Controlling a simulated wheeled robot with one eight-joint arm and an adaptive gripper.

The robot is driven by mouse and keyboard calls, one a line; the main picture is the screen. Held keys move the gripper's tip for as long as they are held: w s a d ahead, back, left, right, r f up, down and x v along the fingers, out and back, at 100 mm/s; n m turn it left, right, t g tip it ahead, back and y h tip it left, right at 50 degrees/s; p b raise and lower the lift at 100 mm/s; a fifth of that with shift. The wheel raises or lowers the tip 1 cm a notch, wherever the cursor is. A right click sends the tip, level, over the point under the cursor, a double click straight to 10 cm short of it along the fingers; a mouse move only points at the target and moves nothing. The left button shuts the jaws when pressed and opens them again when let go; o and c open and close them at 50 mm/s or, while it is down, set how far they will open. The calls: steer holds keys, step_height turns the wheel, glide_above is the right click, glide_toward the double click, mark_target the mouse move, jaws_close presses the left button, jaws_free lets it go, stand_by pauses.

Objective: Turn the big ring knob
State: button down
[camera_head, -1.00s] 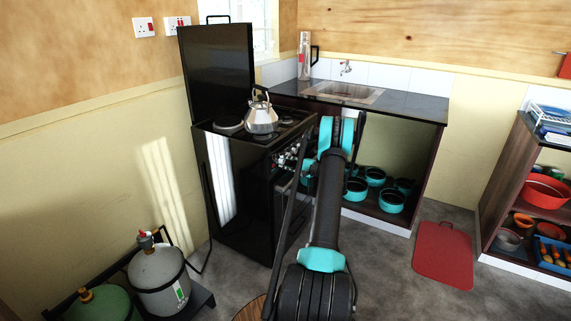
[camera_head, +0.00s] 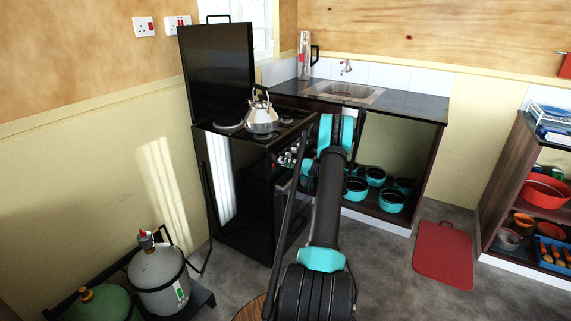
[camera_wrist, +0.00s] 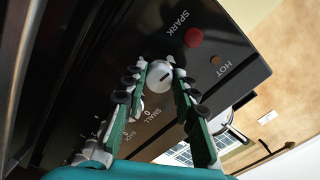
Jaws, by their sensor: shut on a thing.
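The black stove (camera_head: 250,190) stands in the head view with its lid up. In the wrist view its dark control panel (camera_wrist: 226,42) carries the words SPARK, HOT and SMALL. A pale round knob (camera_wrist: 158,77) with a dark slot sits between the fingertips. My gripper (camera_wrist: 160,72) is shut on this knob, one finger on each side. SMALL is printed below the held knob; a further label is too small to read surely, so I cannot tell which is the big ring knob.
A kettle (camera_head: 262,117) stands on the stovetop. Gas cylinders (camera_head: 158,278) are at the lower left. A sink counter (camera_head: 410,105) with teal pots below is beside the stove.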

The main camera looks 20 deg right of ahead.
steer(key=shift+s+f+n, duration=0.1)
steer(key=shift+n, duration=0.5)
steer(key=c, duration=1.2)
jaws_free()
steer(key=v, duration=1.2)
steer(key=shift+c, duration=0.3)
jaws_close()
